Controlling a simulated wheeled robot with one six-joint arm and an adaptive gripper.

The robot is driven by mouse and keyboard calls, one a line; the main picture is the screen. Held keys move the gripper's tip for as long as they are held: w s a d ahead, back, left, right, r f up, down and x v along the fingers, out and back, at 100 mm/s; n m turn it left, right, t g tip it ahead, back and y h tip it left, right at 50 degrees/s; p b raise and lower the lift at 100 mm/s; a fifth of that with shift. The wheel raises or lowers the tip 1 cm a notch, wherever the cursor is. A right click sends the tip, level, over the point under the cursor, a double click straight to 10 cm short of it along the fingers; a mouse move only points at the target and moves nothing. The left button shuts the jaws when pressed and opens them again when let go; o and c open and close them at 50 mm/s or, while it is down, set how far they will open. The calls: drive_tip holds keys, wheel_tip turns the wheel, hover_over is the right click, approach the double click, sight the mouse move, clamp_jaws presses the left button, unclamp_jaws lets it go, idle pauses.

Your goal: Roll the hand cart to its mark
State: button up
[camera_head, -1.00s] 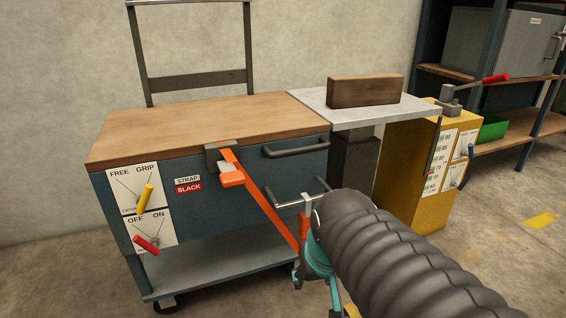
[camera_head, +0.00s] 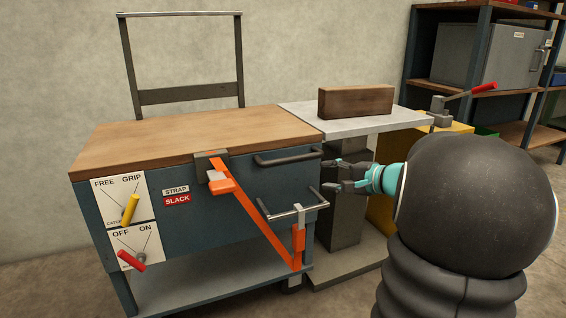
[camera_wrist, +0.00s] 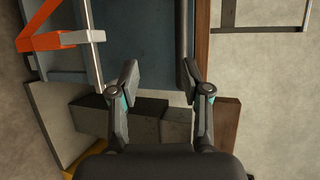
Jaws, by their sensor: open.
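The hand cart (camera_head: 215,215) is blue with a wooden top and a tall dark push frame (camera_head: 190,95) behind. Its yellow lever (camera_head: 130,209) leans toward GRIP. Its red lever (camera_head: 131,261) lies on the OFF side. A red label (camera_head: 177,199) reads SLACK, and an orange strap (camera_head: 256,225) runs down the cart's front. My gripper (camera_head: 329,176) is open and empty, just right of the dark handle (camera_head: 288,156) and the chrome handle (camera_head: 297,210). In the wrist view the fingers (camera_wrist: 161,76) are spread before the cart's blue front (camera_wrist: 142,40). No floor mark shows.
A grey-topped stand (camera_head: 345,122) with a wooden block (camera_head: 356,101) adjoins the cart's right end. A yellow cabinet (camera_head: 382,220) with a red-handled lever (camera_head: 483,88) stands beyond, partly hidden by my arm. Shelving (camera_head: 425,65) stands at the back right. The wall is behind the cart.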

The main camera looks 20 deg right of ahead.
sight(294, 161)
drive_tip(key=shift+t, duration=0.5)
drive_tip(key=x, duration=0.4)
drive_tip(key=r+x, duration=0.1)
drive_tip(key=x, duration=0.4)
drive_tip(key=r+x, duration=0.1)
drive_tip(key=x, duration=0.4)
drive_tip(key=shift+w+r, duration=0.2)
drive_tip(key=shift+r, duration=0.05)
clamp_jaws()
